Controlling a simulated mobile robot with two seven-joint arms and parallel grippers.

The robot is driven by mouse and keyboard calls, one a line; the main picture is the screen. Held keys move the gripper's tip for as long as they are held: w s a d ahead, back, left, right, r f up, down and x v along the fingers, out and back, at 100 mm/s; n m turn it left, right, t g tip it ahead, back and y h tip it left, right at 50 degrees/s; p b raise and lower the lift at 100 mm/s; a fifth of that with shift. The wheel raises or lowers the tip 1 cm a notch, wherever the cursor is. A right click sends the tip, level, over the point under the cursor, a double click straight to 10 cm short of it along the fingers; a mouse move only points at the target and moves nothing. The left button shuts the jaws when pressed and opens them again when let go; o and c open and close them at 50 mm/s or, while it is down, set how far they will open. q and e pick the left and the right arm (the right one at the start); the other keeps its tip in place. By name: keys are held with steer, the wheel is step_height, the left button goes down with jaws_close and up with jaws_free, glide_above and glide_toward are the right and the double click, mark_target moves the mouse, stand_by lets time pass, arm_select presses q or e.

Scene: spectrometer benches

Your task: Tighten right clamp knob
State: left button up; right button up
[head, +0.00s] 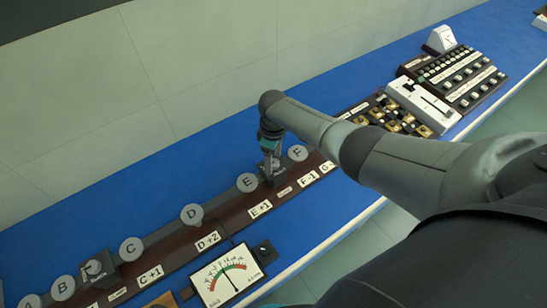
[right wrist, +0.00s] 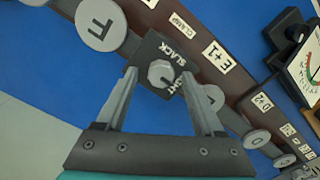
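The right clamp (head: 273,179) is a dark block on the rail between discs E and F. In the right wrist view the clamp block (right wrist: 150,48) bears the word SLACK and a second word partly hidden by a finger. Its round grey knob (right wrist: 160,73) has a raised grip bar. My right gripper (head: 269,158) reaches down over this clamp. In the right wrist view its fingers (right wrist: 158,76) are open, one on each side of the knob, with gaps between; I cannot tell how far above it they are. The left clamp (head: 97,268) sits between discs B and C. My left gripper is not in view.
Grey lettered discs, such as F (head: 298,153) and E (head: 247,182), stand along the rail beside the clamp. Label plates such as E+1 (head: 260,208) line the dark board. A needle meter (head: 228,275) is in front. Switch panels (head: 463,78) stand far right. Blue bench (head: 150,175) is bare behind the rail.

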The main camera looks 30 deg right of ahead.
mark_target(274, 162)
steer(key=shift+r, duration=0.4)
step_height(274, 162, up, 14)
steer(key=p, duration=0.1)
steer(key=shift+r, duration=0.2)
stand_by(0.6)
